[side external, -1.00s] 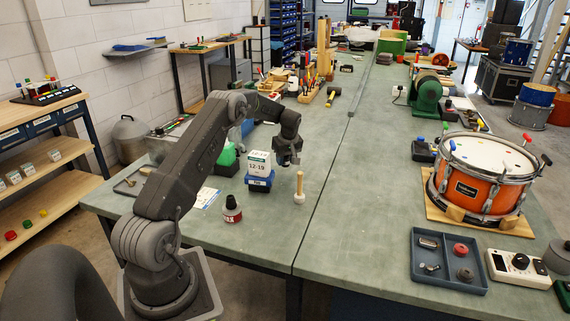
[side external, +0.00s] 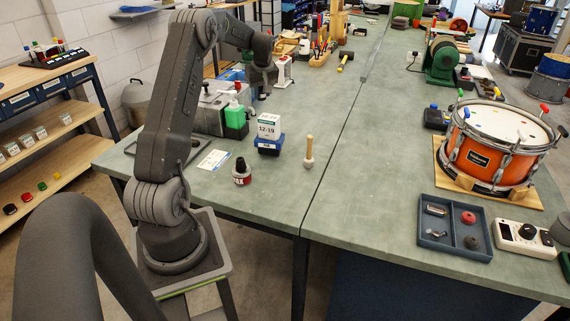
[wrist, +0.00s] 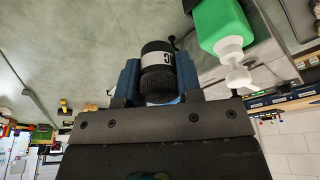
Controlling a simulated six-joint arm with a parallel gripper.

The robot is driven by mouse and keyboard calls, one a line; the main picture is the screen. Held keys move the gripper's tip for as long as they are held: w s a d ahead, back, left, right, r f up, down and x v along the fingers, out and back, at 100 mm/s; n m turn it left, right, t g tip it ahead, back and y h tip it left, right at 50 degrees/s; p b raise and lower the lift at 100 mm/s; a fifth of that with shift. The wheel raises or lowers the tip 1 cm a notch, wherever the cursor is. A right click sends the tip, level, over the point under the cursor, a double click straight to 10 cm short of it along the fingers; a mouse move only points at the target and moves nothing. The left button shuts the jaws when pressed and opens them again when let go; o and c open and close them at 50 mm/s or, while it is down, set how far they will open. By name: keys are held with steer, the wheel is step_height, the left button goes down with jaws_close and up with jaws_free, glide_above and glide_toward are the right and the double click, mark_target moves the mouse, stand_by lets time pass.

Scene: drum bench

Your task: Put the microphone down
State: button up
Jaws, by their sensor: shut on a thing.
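In the wrist view my gripper (wrist: 157,88) has its blue fingers closed on a black, round-ended microphone (wrist: 157,57) with a white lettered band and a ridged dark ring. In the side view my gripper (side external: 263,90) hangs from the raised arm over the bench, behind the white box and near the green bottle. The microphone cannot be made out there. From these views I cannot tell how high it is above the bench.
A green pump bottle (side external: 235,119) stands near the gripper. A white box (side external: 269,126) sits on a blue base (side external: 269,145). A wooden-handled tool (side external: 309,152) and a dark jar (side external: 241,173) stand in front. An orange drum (side external: 484,161) is at right. Mid-bench is mostly clear.

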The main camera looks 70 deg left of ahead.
step_height(320, 180, up, 2)
steer(key=shift+r, duration=0.2)
steer(key=s+d+m, duration=0.1)
steer(key=s+d, duration=0.5)
steer(key=d, duration=0.5)
steer(key=s+d+m, duration=0.2)
steer(key=s+d, duration=0.4)
steer(key=d, duration=0.5)
steer(key=shift+t, duration=0.3)
steer(key=f, duration=0.5)
steer(key=shift+s+d+f, duration=0.25)
steer(key=shift+d, duration=0.05)
glide_above(289, 184)
steer(key=d, duration=0.1)
steer(key=f, duration=0.7)
steer(key=shift+s+f, duration=0.1)
steer(key=shift+s, duration=0.1)
steer(key=shift+f, duration=2)
